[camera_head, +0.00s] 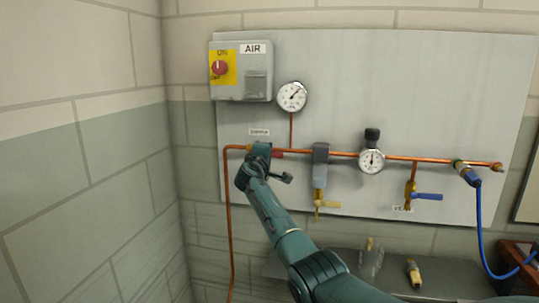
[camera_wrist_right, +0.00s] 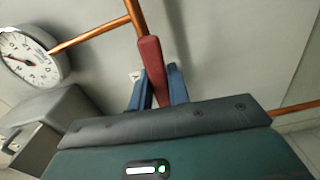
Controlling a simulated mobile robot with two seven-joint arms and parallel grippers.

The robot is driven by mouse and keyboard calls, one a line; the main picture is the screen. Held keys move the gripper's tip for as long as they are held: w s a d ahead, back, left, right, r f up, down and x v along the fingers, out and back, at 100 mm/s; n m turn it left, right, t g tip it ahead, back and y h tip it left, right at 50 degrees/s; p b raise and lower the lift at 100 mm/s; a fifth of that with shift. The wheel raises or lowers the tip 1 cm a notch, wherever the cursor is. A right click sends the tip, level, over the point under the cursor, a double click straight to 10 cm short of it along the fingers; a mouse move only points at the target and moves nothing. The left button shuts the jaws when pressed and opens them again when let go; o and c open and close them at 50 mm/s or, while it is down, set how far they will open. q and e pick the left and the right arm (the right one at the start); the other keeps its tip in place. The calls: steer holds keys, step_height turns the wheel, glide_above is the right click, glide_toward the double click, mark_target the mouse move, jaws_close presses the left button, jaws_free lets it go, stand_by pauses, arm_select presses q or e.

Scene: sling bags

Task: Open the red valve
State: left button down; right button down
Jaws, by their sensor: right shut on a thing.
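The red valve handle (camera_wrist_right: 153,65) shows in the right wrist view as a red bar between my two blue fingers. My right gripper (camera_wrist_right: 157,86) is shut on it. The bar looks roughly in line with the copper pipe (camera_wrist_right: 136,14). In the head view my right gripper (camera_head: 262,150) is at the left end of the horizontal pipe, below the AIR box. Only a short red piece of the handle (camera_head: 278,154) shows to its right. The valve body is mostly hidden behind my gripper. My left gripper is in neither view.
A grey AIR box (camera_head: 240,71) with a red knob and a dial gauge (camera_head: 292,96) are above the pipe. To the right are a filter with a yellow valve (camera_head: 319,203), a second gauge (camera_head: 372,161), a blue-handled valve (camera_head: 427,197) and a blue hose (camera_head: 479,225).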

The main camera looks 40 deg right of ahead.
steer(key=shift+r+n+p, duration=0.35)
steer(key=shift+n, duration=0.05)
stand_by(0.4)
steer(key=c, duration=1.3)
jaws_free()
steer(key=shift+f, duration=0.1)
steer(key=shift+a, duration=0.1)
steer(key=b+v, duration=0.1)
steer(key=v, duration=1.2)
